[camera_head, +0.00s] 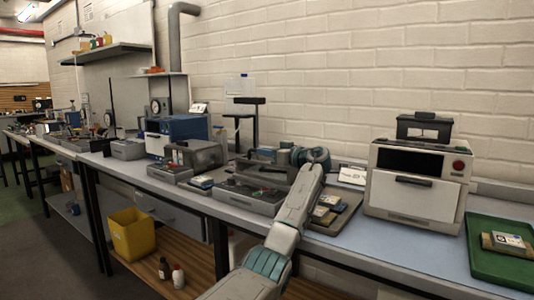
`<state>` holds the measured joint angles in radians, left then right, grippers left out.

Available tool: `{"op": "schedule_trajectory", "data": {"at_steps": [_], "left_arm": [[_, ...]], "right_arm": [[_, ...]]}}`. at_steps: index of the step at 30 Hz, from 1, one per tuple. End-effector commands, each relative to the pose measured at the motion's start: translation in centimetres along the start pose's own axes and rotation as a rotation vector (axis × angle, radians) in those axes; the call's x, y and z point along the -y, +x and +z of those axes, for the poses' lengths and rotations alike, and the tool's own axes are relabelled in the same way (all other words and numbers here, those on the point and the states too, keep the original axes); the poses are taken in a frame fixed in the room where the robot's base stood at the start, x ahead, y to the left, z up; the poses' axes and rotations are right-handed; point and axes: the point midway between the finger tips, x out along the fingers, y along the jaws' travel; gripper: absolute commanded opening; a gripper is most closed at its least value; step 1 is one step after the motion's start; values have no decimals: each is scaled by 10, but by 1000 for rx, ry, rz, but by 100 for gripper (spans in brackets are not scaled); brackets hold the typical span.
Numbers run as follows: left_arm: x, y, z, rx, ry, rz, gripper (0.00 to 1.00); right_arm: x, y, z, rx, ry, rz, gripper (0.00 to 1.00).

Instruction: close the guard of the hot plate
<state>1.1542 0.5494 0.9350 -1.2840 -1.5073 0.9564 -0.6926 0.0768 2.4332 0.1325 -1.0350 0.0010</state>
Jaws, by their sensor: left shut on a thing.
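A low grey unit (245,196) with a dark top and small red and green parts stands on the bench in the middle; I take it to be the hot plate. A grey raised piece (262,172), seemingly its guard, stands above its back part and looks open. My left arm reaches up from the bottom, its wrist bending left behind the unit. My left gripper (268,155) is small and partly hidden at the guard's upper edge, shut on it as far as I can see. My right gripper is not in view.
A white oven-like box (417,180) stands to the right, beside a green tray (503,252) with a packet. A dark tray (335,212) holds small packs. A box with a clear cover (198,154) and a blue instrument (177,133) stand left. The front bench strip is clear.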

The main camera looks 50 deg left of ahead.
Motion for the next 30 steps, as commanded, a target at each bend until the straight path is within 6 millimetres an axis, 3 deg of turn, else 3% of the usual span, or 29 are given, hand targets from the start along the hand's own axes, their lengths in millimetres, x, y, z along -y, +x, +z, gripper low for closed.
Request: {"op": "schedule_trajectory", "data": {"at_steps": [1, 2, 5, 15, 24, 30], "left_arm": [[-1, -2, 10, 9, 14, -5, 0], [-1, -2, 10, 9, 14, -5, 14], [-1, -1, 10, 9, 13, -4, 33], [-1, -5, 6, 6, 8, -2, 33], [0, -52, 7, 8, 8, -1, 33], [0, -73, 7, 7, 9, -3, 33]], "right_arm": [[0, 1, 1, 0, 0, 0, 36], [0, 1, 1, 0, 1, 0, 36], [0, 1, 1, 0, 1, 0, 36], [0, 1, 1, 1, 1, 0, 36], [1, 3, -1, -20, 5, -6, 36], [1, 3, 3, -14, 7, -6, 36]]}}
